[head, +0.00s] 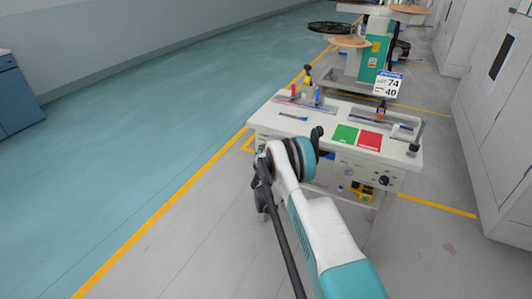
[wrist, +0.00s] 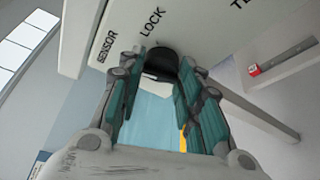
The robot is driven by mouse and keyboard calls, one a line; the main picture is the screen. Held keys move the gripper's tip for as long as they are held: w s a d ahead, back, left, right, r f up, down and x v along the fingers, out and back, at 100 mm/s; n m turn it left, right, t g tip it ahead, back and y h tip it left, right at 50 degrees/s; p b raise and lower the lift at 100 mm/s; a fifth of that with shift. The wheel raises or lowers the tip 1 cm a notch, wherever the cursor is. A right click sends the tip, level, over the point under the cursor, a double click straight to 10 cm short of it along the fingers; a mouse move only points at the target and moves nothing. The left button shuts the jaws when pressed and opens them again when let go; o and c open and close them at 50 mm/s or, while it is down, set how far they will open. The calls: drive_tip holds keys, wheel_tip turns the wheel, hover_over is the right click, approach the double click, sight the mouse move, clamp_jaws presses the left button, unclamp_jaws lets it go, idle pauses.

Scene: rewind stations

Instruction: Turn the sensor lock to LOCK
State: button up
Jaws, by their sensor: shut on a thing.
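The sensor lock (wrist: 162,61) is a dark round knob on a pale panel in the wrist view. The words SENSOR and LOCK are printed on the panel to its left and above it. My gripper (wrist: 160,72) has its two teal-padded fingers on either side of the knob and is shut on it. The fingers partly cover the knob, and I cannot tell which way it points. In the head view my arm reaches to the front of the white rewind station (head: 270,117), and it hides the gripper and the sensor lock.
The station top holds a green card (head: 345,134), a red card (head: 370,140) and several small tools. A black knob (head: 384,181) and a yellow part (head: 362,189) sit on its front. Grey cabinets (head: 492,110) stand at right. The floor at left is clear.

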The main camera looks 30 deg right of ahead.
drive_tip(key=o, duration=1)
drive_tip(key=v, duration=1.2)
